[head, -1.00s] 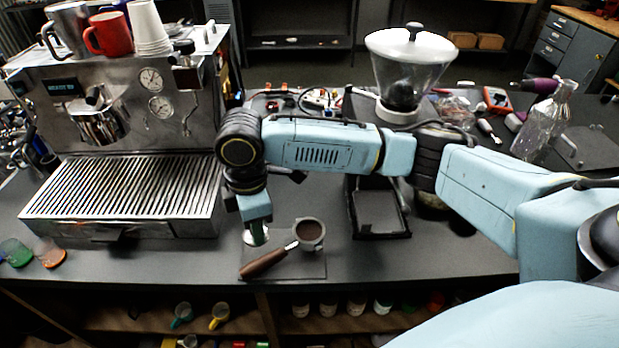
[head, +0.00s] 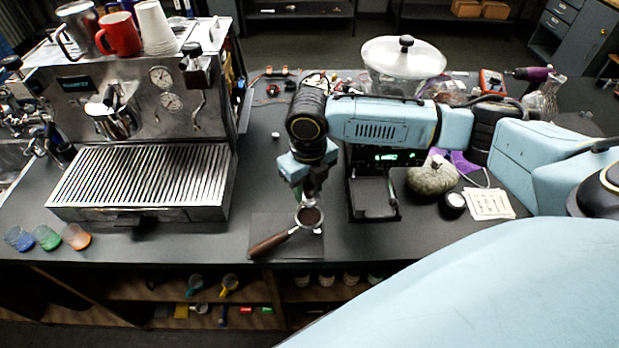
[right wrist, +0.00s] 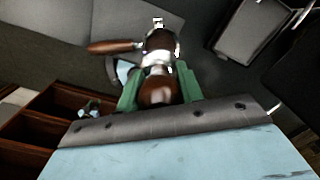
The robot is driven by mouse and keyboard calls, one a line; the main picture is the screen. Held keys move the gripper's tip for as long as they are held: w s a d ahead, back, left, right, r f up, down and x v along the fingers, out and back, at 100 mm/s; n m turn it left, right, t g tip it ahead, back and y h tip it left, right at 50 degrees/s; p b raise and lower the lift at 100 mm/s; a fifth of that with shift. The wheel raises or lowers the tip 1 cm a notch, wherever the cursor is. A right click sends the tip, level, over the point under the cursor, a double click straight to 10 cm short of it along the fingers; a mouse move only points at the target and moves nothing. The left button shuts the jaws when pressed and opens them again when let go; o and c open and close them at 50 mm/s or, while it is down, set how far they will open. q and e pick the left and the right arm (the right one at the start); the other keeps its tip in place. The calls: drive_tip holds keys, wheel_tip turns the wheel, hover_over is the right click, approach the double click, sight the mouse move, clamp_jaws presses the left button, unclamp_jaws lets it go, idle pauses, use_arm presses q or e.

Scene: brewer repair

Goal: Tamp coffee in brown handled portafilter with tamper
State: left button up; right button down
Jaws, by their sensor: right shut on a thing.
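The brown-handled portafilter (head: 270,243) lies on a dark mat (head: 297,249), its handle toward the lower left. Dark brown coffee (head: 309,215) fills its basket. My right gripper (head: 308,192) is above the basket, pointing down. In the right wrist view its green fingers (right wrist: 160,94) are shut on the brown handle of the tamper (right wrist: 158,90). The tamper's silver neck points toward the basket, and the portafilter (right wrist: 115,46) shows beyond it. I cannot tell whether the tamper touches the coffee. My left gripper is not in view.
The espresso machine (head: 140,180) stands to the left, with mugs and cups on top. The grinder (head: 402,62) stands behind and right of the mat. Small coloured cups (head: 47,237) sit at the left front edge. The counter between machine and mat is clear.

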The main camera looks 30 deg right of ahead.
drive_tip(key=shift+d+n, duration=0.1)
drive_tip(key=shift+n, duration=0.2)
drive_tip(key=shift+f+b, duration=0.4)
drive_tip(key=shift+f, duration=0.4)
wheel_tip(320, 180, down, 5)
drive_tip(key=b, duration=0.5)
drive_tip(key=shift+p, duration=1.15)
idle(1.0)
drive_tip(key=shift+f+b, duration=0.35)
drive_tip(key=shift+f, duration=0.7)
idle(1.5)
drive_tip(key=shift+p, duration=0.45)
drive_tip(key=c, duration=1.2)
unclamp_jaws()
drive_tip(key=shift+c, duration=0.2)
